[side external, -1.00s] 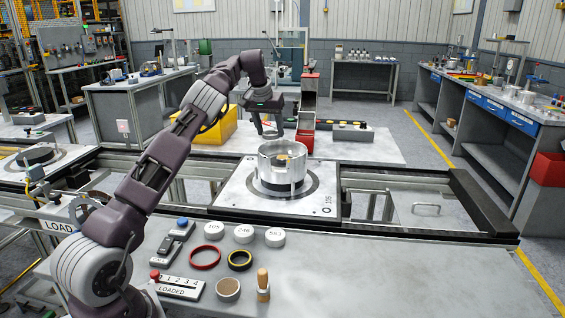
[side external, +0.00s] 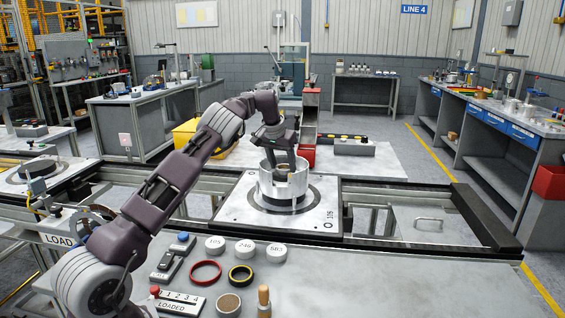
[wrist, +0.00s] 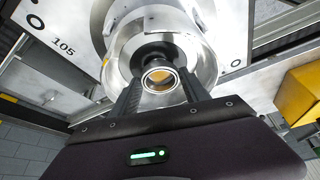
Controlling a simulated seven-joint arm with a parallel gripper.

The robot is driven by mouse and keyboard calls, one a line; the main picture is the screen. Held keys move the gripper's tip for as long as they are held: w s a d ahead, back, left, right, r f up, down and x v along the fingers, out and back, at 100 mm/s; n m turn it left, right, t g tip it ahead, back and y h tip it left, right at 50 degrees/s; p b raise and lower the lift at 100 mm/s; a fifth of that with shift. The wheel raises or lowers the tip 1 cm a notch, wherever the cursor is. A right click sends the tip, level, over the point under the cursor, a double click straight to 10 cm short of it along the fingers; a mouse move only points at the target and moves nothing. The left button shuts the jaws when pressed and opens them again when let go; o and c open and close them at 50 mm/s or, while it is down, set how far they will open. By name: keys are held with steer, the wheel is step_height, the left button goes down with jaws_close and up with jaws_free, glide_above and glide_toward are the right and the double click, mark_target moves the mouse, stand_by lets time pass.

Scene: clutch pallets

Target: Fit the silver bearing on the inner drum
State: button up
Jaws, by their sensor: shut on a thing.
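The silver bearing is a small bright ring (wrist: 144,80) between my two fingers in the wrist view, with a tan-orange middle. My gripper (wrist: 161,82) is shut on it. In the side view my gripper (side external: 281,160) points down, with its fingers inside the open top of the silver outer drum (side external: 283,188). The drum stands upright on a pallet marked 105 (side external: 238,208). In the wrist view a dark round part (wrist: 152,54) shows inside the drum, just beyond the ring. I cannot tell whether the ring touches it. The drum wall hides the bearing from the side.
On the front bench lie white discs (side external: 215,246), a red ring (side external: 205,272), a black-and-yellow ring (side external: 241,276), a round cup (side external: 228,304) and a wooden-handled tool (side external: 264,298). The bench's right side is clear.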

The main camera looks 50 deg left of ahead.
steer(key=shift+f, duration=0.3)
steer(key=shift+f, duration=0.25)
steer(key=o, duration=1.5)
